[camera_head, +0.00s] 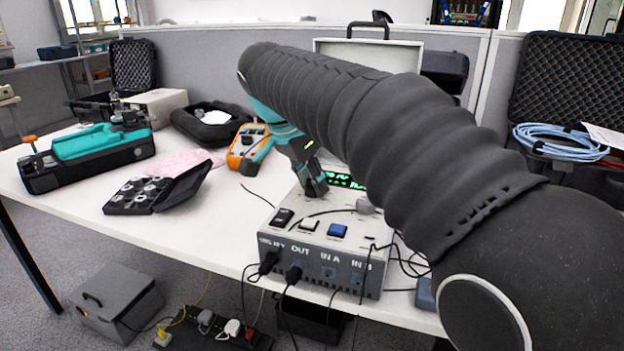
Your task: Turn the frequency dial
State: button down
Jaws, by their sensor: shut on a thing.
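A grey calibrator box (315,237) stands near the front edge of the white table. Its front is marked OUT, IN A and IN B. Its top carries a green lit display (346,181), a blue switch (338,230), a white switch (309,224) and a black switch (283,216). My gripper (316,191) points down onto the box top, just left of the display. Its fingers are shut on the frequency dial, which they hide almost wholly. My dark sleeved arm covers the right part of the box and table.
Cables hang from the box front over the table edge. An open black case of small parts (138,196), a teal and black instrument (98,146) and an orange multimeter (246,147) lie to the left. Light blue cable (560,141) lies coiled at right.

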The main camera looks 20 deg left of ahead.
jog(key=shift+f, duration=0.1)
dwell(0.3)
jog(key=c, duration=0.8)
grip_release()
jog(key=v, duration=1.2)
